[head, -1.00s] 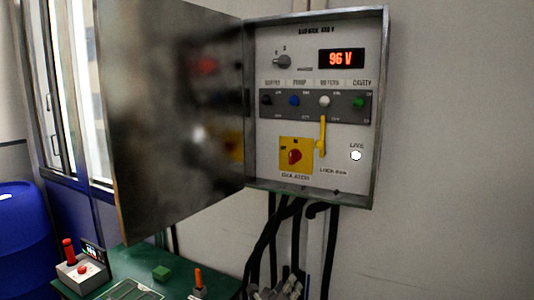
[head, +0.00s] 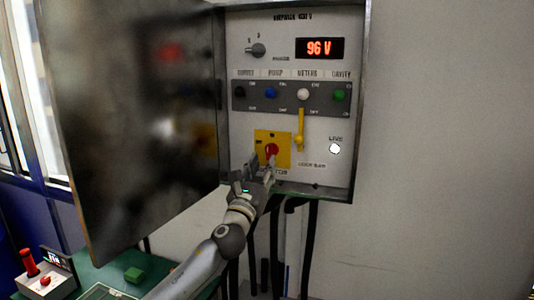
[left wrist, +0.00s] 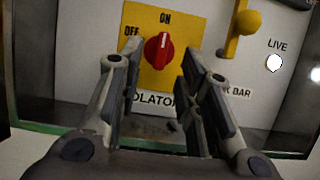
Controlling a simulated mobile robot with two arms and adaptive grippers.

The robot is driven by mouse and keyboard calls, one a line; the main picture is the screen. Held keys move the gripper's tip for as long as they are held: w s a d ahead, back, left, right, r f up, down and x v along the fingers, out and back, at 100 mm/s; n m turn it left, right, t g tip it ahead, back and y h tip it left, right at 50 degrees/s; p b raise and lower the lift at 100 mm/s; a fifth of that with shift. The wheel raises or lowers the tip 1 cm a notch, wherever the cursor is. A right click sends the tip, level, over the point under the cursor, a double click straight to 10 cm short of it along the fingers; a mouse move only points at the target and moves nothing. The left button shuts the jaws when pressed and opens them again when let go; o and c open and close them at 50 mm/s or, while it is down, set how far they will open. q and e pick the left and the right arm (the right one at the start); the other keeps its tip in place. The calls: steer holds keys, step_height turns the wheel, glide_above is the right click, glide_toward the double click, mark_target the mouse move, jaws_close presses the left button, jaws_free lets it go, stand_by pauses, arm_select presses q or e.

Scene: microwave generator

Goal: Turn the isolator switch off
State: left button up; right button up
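The isolator switch is a red rotary knob (left wrist: 159,53) on a yellow plate (left wrist: 187,22) low in the open cabinet. Its pointer is up toward ON in the left wrist view, with OFF marked to the left. The knob also shows in the head view (head: 271,150). My left gripper (left wrist: 157,66) is open, with its two fingers apart below and to either side of the knob. In the head view the left gripper (head: 262,170) covers the lower part of the plate. Whether the fingers touch anything is not clear. My right gripper is not in view.
A yellow lever (head: 300,130) hangs right of the plate, near a lit white LIVE lamp (head: 335,148). The display (head: 320,48) reads 96 V. The open cabinet door (head: 130,130) stands at the left. Black cables hang below, and a green table (head: 120,270) is at lower left.

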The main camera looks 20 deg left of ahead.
mark_target(268, 155)
arm_select(q)
steer(key=x, duration=0.4)
steer(key=shift+w+d+r+p, duration=0.1)
steer(key=shift+p, duration=0.2)
steer(key=shift+w, duration=0.2)
steer(key=shift+c, duration=0.5)
steer(key=shift+s+r, duration=0.15)
jaws_close()
